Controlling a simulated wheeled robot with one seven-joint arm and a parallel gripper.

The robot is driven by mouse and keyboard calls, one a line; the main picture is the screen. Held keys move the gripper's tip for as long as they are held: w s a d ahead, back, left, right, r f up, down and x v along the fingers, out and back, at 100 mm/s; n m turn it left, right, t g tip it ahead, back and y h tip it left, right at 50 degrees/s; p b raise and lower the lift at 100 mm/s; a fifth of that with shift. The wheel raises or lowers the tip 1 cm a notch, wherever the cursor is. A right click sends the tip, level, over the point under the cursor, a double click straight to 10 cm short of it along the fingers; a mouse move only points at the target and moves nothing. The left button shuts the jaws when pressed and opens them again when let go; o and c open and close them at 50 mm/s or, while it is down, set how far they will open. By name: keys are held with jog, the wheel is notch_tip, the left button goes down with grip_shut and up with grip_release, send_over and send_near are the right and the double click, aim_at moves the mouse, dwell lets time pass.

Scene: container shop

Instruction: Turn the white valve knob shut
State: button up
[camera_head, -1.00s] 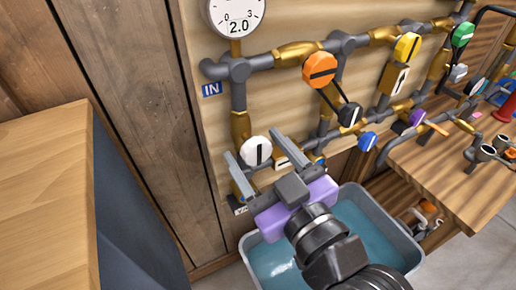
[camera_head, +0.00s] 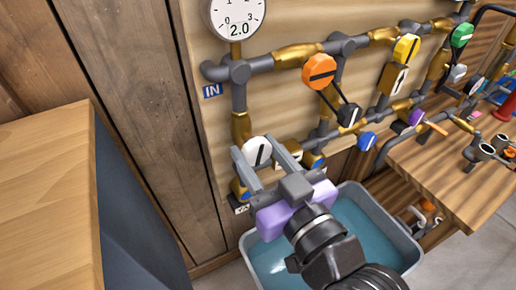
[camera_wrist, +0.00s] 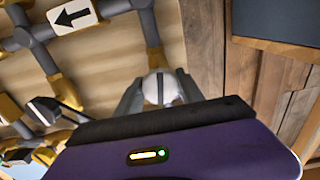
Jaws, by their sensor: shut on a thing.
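The white valve knob (camera_head: 257,152) sits on the lower left of the pipe panel, with a black line across its face that stands near upright, slightly tilted. My gripper (camera_head: 259,150) reaches up to it from below, one finger on each side of the knob. The fingers are shut on the knob.
Orange (camera_head: 319,71), yellow (camera_head: 406,48) and blue (camera_head: 367,141) knobs are to the right. A grey tub of water (camera_head: 405,245) stands below. A wooden bench (camera_head: 440,180) is at right.

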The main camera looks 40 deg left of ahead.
jog(key=m+p, duration=0.2)
jog(key=m, duration=0.2)
jog(key=shift+r+m, duration=0.1)
jog(key=shift+m, duration=0.2)
jog(key=m+p, duration=0.1)
jog(key=m, duration=0.2)
jog(key=shift+m, duration=0.4)
jog(key=m, duration=0.3)
jog(key=shift+m, duration=0.3)
jog(key=shift+s+m, duration=0.1)
jog(key=shift+m, duration=1.8)
jog(key=o, duration=1.4)
jog(key=shift+b+v, duration=1.2)
jog(key=shift+v, duration=2.7)
